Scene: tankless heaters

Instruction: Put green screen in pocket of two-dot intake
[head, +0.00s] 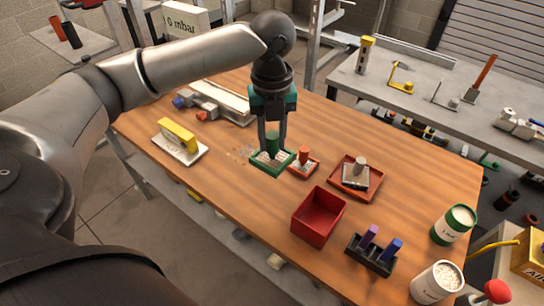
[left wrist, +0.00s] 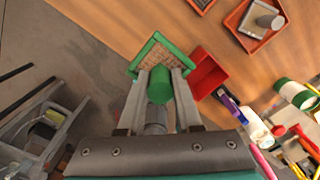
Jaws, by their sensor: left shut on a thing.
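My left gripper (head: 272,146) is shut on the upright green handle (head: 272,138) of the green screen. The screen's square green frame (head: 256,167) with its pale mesh is below the fingers, over the middle of the wooden table. In the left wrist view the green handle (left wrist: 160,85) sits between the gripper's two fingers, and the frame (left wrist: 146,51) shows beyond it. I cannot tell for sure how far the screen is above the table. I cannot make out dots on any part, so the two-dot intake is not identified. My right gripper is not in view.
A small orange screen (head: 313,165) is just right of the green one. A red tray (head: 376,185) holds a grey-handled piece. A red box (head: 307,228) and a dark rack (head: 357,254) stand nearer. A white piece with a yellow block (head: 178,137) lies left.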

